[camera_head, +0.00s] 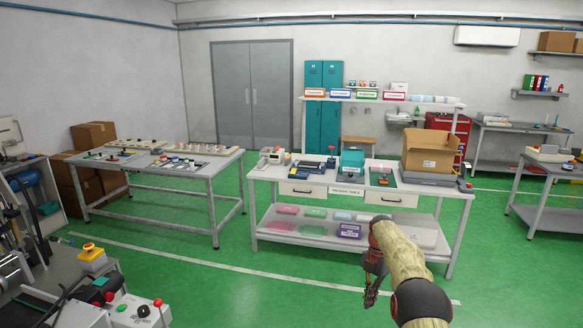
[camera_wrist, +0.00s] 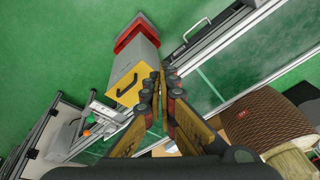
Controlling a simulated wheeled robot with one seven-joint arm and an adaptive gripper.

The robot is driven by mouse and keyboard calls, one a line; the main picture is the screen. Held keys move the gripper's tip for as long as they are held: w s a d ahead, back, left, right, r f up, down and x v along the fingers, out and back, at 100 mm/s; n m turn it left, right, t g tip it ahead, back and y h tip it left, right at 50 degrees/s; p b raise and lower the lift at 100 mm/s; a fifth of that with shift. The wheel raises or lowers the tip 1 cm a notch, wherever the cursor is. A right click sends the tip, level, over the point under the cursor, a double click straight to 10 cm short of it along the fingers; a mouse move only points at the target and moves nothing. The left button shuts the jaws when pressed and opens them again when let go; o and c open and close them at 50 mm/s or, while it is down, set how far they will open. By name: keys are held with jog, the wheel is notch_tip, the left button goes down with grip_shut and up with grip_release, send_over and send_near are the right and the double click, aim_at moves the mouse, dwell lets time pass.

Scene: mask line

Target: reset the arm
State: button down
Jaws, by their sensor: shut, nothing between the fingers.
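My arm (camera_head: 405,262) reaches in from the lower right of the head view, in front of the packing table (camera_head: 258,238). My gripper (camera_head: 372,290) hangs downward at its end, over the green floor and apart from the table. In the wrist view my gripper (camera_wrist: 167,75) shows at the centre with its fingers close together and nothing held between them. In the head view the fingertips are small and dark.
A table with small parts (camera_head: 130,172) stands to the left. An open cardboard box (camera_head: 428,150) sits on the packing table. Machine controls with red buttons (camera_head: 138,312) are at the lower left. The green floor (camera_head: 200,290) is clear in the middle. The wrist view shows a grey-and-yellow box (camera_wrist: 138,75).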

notch_tip(320, 180, down, 5)
jog(key=s+m, duration=0.2)
jog(key=m, duration=0.4)
jog(key=s+a+r+m+t, duration=0.2)
jog(key=s+r+m, duration=0.4)
jog(key=s+r, duration=0.4)
jog(key=s+a+r+m+t+h, duration=0.1)
jog(key=s+a+r+m+t, duration=0.2)
jog(key=s, duration=1.7)
jog(key=s+a+r+m+t, duration=0.2)
jog(key=s+r+m, duration=0.8)
jog(key=s+r, duration=0.5)
jog(key=shift+s+a+r+t, duration=0.2)
jog(key=shift+s+r+t, duration=0.2)
jog(key=shift+r+t, duration=0.3)
jog(key=shift+r, duration=0.1)
